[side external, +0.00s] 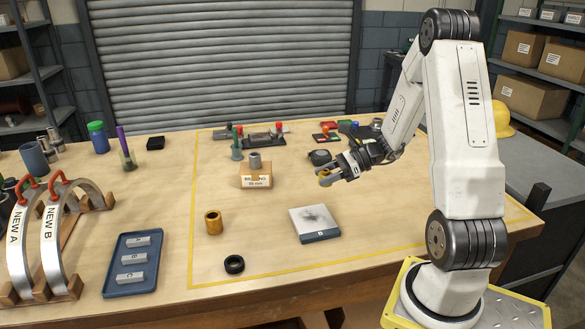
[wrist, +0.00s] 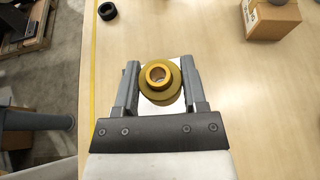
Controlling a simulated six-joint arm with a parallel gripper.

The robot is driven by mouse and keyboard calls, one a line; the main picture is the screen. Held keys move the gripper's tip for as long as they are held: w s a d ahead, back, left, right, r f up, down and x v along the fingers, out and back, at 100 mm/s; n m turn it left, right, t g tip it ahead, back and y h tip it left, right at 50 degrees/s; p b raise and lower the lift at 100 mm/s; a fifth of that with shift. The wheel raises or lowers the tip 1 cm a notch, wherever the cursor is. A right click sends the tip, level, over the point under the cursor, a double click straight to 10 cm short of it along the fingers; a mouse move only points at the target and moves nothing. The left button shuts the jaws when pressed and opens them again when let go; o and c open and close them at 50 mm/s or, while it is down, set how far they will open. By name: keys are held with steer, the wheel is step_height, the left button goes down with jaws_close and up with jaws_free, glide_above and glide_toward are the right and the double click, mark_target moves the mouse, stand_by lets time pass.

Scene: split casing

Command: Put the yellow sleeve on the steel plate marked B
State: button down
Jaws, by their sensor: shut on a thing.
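My gripper (side external: 326,178) is shut on a yellow sleeve, a short round piece with a stepped top and open bore. The sleeve (wrist: 160,83) sits between both fingers in the wrist view. It is held upright in the air, clear of the table. Steel blocks (side external: 133,259) with letter marks lie in the blue tray; the middle one appears to read B.
An amber sleeve (side external: 213,222) and a black ring (side external: 234,264) stand left of the pale plate. A cardboard bearing box (side external: 256,180) stands behind it. The blue tray (side external: 108,288) and arched NEW A and NEW B pieces are at left. The table around the pale plate is clear.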

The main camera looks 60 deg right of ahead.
steer(key=w+a+f+n+g+y, duration=0.1)
steer(key=a+f+n+g+y, duration=0.1)
steer(key=a+n+g, duration=0.15)
glide_above(314, 220)
steer(key=shift+m+t, duration=0.25)
steer(key=shift+t, duration=0.1)
steer(key=shift+f, duration=2.1)
steer(key=shift+f, duration=1.8)
steer(key=shift+f, duration=0.15)
steer(key=shift+c, duration=0.7)
jaws_free()
